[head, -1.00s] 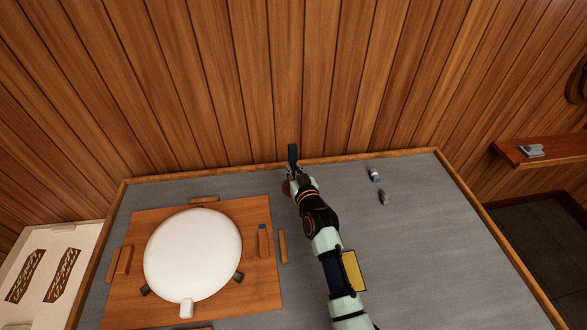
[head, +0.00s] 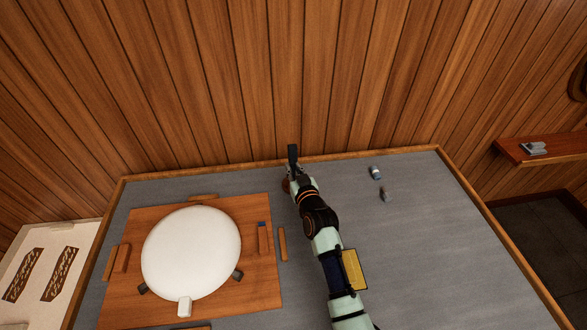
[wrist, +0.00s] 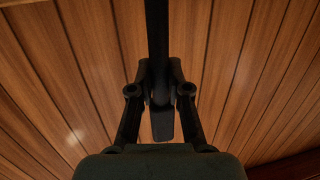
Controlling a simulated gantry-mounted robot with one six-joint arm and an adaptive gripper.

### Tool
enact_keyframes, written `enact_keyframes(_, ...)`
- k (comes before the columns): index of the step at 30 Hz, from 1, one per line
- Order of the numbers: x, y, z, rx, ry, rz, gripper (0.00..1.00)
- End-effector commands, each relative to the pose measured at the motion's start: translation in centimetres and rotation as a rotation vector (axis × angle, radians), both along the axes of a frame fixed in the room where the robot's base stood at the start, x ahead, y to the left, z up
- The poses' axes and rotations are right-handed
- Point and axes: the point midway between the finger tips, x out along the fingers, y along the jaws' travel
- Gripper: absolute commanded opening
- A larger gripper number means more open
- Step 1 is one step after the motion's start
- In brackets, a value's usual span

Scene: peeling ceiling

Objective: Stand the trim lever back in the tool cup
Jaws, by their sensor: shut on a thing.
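My gripper (head: 297,178) is near the back edge of the grey table, at the far end of my arm. In the wrist view my gripper (wrist: 160,92) is shut on the trim lever (wrist: 157,40), a dark bar that runs up out of the picture, with a flat end showing below the fingers. In the head view the trim lever (head: 293,154) is a short dark upright shape beyond the gripper, against the wood wall. A brown rounded thing, perhaps the tool cup (head: 286,186), shows just left of the gripper, mostly hidden by it. I cannot tell whether the lever touches it.
A white round body (head: 191,252) lies on a wooden board (head: 262,295) at left, with wooden blocks around it. Two small grey things (head: 376,173) lie right of the arm. A yellow block (head: 355,270) sits beside my arm.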

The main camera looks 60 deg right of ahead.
Motion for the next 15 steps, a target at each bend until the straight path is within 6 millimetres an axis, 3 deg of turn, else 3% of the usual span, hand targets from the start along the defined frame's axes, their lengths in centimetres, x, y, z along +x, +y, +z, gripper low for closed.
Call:
enact_keyframes(11,0.00,0.00,-0.36,0.000,0.000,0.000,0.00)
enact_keyframes(12,-0.01,0.01,-0.37,0.000,0.000,0.000,0.18)
enact_keyframes(15,-0.01,0.01,-0.39,0.000,0.000,0.000,0.35)
